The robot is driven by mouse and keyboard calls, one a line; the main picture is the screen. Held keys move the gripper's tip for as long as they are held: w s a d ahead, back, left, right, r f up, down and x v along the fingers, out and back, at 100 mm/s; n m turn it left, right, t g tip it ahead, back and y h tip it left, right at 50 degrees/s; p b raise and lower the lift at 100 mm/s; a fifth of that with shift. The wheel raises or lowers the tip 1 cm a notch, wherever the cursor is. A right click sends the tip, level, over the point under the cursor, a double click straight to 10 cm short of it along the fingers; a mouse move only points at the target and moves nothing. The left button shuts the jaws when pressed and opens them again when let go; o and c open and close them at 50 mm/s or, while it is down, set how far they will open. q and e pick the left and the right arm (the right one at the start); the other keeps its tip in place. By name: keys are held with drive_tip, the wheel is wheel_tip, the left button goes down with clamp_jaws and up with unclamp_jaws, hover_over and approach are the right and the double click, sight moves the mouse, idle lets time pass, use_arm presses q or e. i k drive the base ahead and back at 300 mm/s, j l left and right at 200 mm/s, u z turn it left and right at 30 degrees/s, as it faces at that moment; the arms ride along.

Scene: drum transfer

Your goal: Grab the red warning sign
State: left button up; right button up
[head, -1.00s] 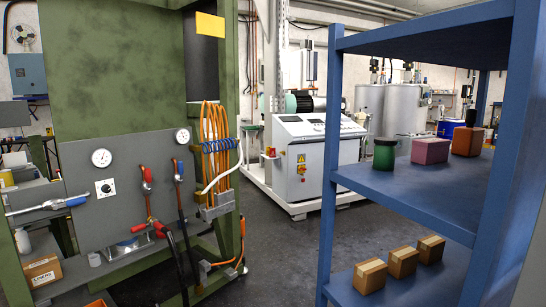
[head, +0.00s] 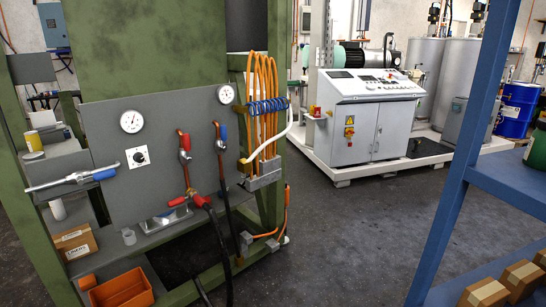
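I cannot make out a red warning sign in the head view. The white control cabinet (head: 364,116) carries small yellow labels (head: 349,131), too small to read, and a small red part (head: 315,111) at its left side. Neither of my grippers shows in the head view.
A green frame with a grey gauge panel (head: 150,185) stands at left, with red-handled valves and hoses. An orange bin (head: 122,290) sits below it. A blue shelf (head: 508,189) with cardboard boxes (head: 485,292) is at right. The dark floor (head: 340,225) between them is clear.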

sight(316, 110)
drive_tip(key=i+j+u, duration=0.15)
drive_tip(key=i, duration=0.35)
drive_tip(key=i+j+u, duration=0.2)
drive_tip(key=i, duration=0.3)
drive_tip(key=i+l+z, duration=0.15)
drive_tip(key=i+z, duration=0.55)
drive_tip(key=i, duration=0.2)
drive_tip(key=i+j+z, duration=0.1)
drive_tip(key=i+z, duration=0.25)
drive_tip(key=i+l+z, duration=0.15)
drive_tip(key=i+z, duration=0.3)
drive_tip(key=i, duration=0.4)
drive_tip(key=i+j+z, duration=0.2)
drive_tip(key=i+z, duration=0.25)
drive_tip(key=i, duration=0.4)
drive_tip(key=i+u, duration=0.3)
drive_tip(key=i, duration=0.2)
drive_tip(key=i+u, duration=0.3)
drive_tip(key=i, duration=0.2)
drive_tip(key=i+l+u, duration=0.3)
drive_tip(key=i, duration=0.2)
drive_tip(key=i+j+u, duration=0.15)
drive_tip(key=i+u, duration=0.55)
drive_tip(key=i, duration=0.15)
drive_tip(key=i+u, duration=0.35)
drive_tip(key=i+l, duration=0.05)
drive_tip(key=i, duration=0.05)
